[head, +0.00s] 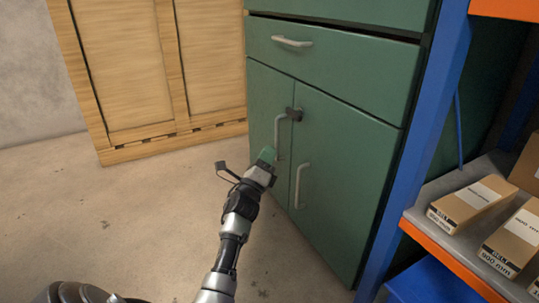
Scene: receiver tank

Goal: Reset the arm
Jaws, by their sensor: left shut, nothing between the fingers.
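My left arm reaches up from the bottom middle of the head view. Its gripper (267,156) is shut and empty, with greenish fingertips. It shows in front of the lower doors of a green metal cabinet (345,130), just below the left door's handle (279,135). I cannot tell whether the fingertips touch the door. Both lower doors look closed. My right gripper is not in view.
A wooden crate (125,75) stands at the back left. A blue and orange shelf rack (430,120) with cardboard boxes (472,203) is at the right. The concrete floor (120,220) at left is clear.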

